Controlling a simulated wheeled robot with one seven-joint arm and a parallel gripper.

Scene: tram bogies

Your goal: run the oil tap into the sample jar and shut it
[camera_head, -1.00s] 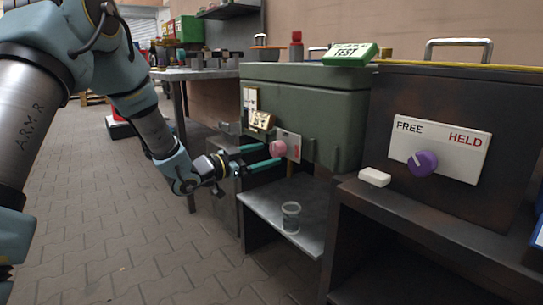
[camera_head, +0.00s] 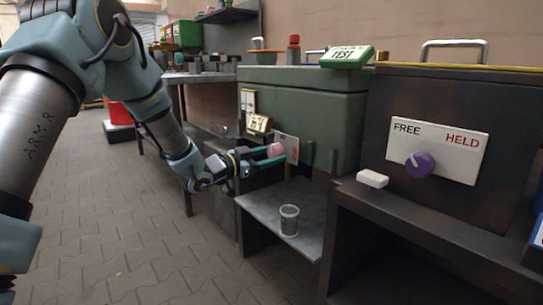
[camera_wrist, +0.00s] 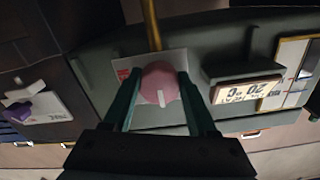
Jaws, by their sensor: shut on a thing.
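A pink round tap knob (camera_head: 275,149) sits on a pale plate (camera_head: 292,150) on the front of a green tank (camera_head: 315,110). My gripper (camera_head: 272,157) is shut on the knob, with one green finger on each side. In the wrist view the knob (camera_wrist: 160,77) lies between the two fingertips, and its white pointer line points down the picture. A small grey sample jar (camera_head: 289,221) stands upright on the metal shelf below the tap, apart from it. I cannot tell what is inside the jar. No oil stream is visible.
To the right, a dark cabinet carries a FREE/HELD plate (camera_head: 437,151) with a purple knob (camera_head: 419,164). A white block (camera_head: 372,179) lies on its ledge. A green TEST box (camera_head: 347,56) sits on the tank. The paved floor at the left is open.

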